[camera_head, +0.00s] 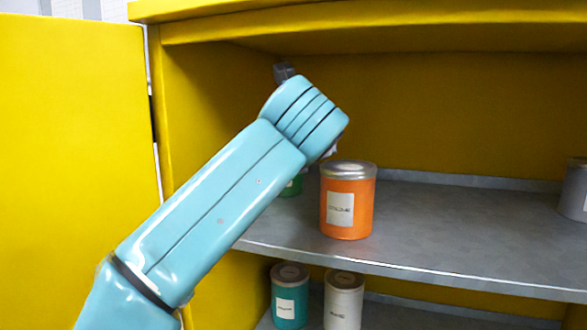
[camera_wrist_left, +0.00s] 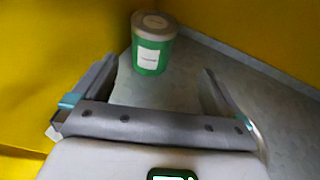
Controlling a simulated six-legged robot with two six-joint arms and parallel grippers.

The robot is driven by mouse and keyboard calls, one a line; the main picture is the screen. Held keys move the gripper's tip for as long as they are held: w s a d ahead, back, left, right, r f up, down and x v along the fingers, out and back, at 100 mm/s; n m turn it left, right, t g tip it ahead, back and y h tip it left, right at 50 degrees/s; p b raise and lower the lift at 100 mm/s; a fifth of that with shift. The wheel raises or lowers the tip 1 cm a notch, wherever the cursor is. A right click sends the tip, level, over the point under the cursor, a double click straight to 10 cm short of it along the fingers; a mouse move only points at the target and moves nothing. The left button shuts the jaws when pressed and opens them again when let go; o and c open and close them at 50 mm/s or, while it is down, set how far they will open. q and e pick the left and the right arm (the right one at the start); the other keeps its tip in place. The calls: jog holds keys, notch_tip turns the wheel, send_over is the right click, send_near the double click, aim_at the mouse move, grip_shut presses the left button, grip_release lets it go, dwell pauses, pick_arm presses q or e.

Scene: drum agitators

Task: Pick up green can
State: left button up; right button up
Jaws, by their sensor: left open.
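The green can (camera_wrist_left: 151,58) stands upright on the grey shelf in the left wrist view, with a white label and a grey-brown lid. In the head view only a small green part of the can (camera_head: 292,187) shows; my left arm and the orange can hide the rest. My left gripper (camera_wrist_left: 155,85) is open and empty, its two fingers spread wide in the left wrist view. The can is ahead of the gripper, nearer the left finger, and not between the fingertips. In the head view the left gripper's fingers are hidden behind my wrist.
An orange can (camera_head: 347,205) stands close to the right of my wrist on the upper shelf (camera_head: 450,220). A grey can (camera_head: 575,190) is at the far right. A teal can (camera_head: 289,297) and a white can (camera_head: 343,300) stand below. The yellow cabinet wall (camera_head: 200,110) is close on the left.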

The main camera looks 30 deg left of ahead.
pick_arm(q)
jog(key=s+a, duration=0.1)
jog(key=s, duration=0.1)
jog(key=p, duration=0.4)
send_over(295, 188)
jog(key=a, duration=0.2)
jog(key=f, duration=0.3)
jog(key=shift+s+d+f, duration=0.2)
jog(key=shift+s+f, duration=0.05)
jog(key=shift+s, duration=0.1)
jog(key=w+a, duration=0.1)
jog(key=w+a+f+p, duration=0.1)
jog(key=shift+a, duration=0.3)
jog(key=shift+w+a+f, duration=0.1)
jog(key=shift+w+f, duration=0.05)
jog(key=shift+w+d, duration=0.15)
jog(key=shift+d, duration=0.15)
jog(key=shift+a, duration=0.1)
jog(key=c, duration=1)
jog(key=shift+a, duration=0.1)
jog(key=shift+c, duration=0.5)
jog(key=shift+r, duration=0.2)
